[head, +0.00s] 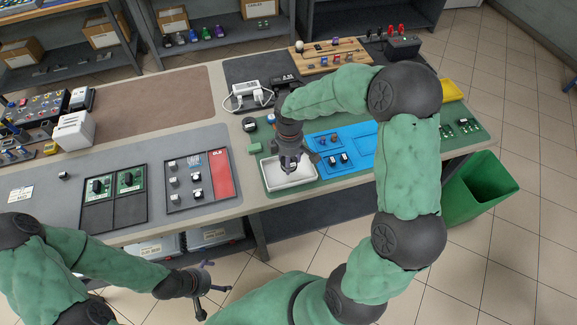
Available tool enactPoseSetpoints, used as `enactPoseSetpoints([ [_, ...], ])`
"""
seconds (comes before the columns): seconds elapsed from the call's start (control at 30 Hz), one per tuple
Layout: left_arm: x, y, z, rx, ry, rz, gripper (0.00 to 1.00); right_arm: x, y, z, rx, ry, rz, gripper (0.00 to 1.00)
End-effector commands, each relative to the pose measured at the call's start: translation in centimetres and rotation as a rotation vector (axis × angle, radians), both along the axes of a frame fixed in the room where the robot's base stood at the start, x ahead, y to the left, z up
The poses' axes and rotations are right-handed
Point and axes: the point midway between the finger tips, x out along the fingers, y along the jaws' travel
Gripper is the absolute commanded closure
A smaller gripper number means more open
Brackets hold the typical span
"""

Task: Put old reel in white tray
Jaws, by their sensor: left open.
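The white tray (302,181) sits on a green mat near the table's front edge. My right gripper (290,166) points down over the tray. Its fingers are small and dark, and I cannot tell whether they hold anything. I cannot identify the old reel for certain. A grey board (183,197) with several small pale parts and a red lettered strip (220,174) lies left of the tray. My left gripper (210,280) is open and empty in front of the table, below its top.
A blue organizer (358,143) with small parts stands right of the tray, partly behind my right arm. A white device (247,94) and a wooden board (312,60) lie farther back. A green bin (482,190) stands on the floor at right. The brown mat (150,105) is mostly clear.

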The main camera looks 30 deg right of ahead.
Motion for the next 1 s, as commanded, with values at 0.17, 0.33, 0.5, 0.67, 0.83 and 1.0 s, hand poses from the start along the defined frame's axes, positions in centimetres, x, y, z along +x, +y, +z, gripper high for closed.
enactPoseSetpoints([
  [0.17,0.0,0.0,-1.3,0.0,0.0,0.0,0.0,0.4,-0.1,-2.6,0.0,0.003,0.0,0.87],
  [0.33,0.0,0.0,-1.9,0.0,0.0,0.0,0.0,0.5,-0.1,-3.8,0.0,0.0,-0.001,0.87],
  [0.5,0.0,0.0,-1.7,0.0,0.0,0.0,0.0,0.5,-0.1,-3.6,0.0,0.0,0.0,0.87],
  [0.67,0.0,0.0,-1.9,0.0,0.0,0.0,0.0,0.5,-0.1,-4.0,0.0,0.0,0.0,0.87],
  [0.83,0.0,0.0,-1.9,0.0,0.0,0.0,0.0,0.4,0.0,-3.9,0.0,0.001,0.0,0.25],
  [1.0,0.0,0.0,-1.9,0.0,0.0,0.0,0.0,0.4,0.0,-3.9,0.0,0.001,0.0,0.25],
])
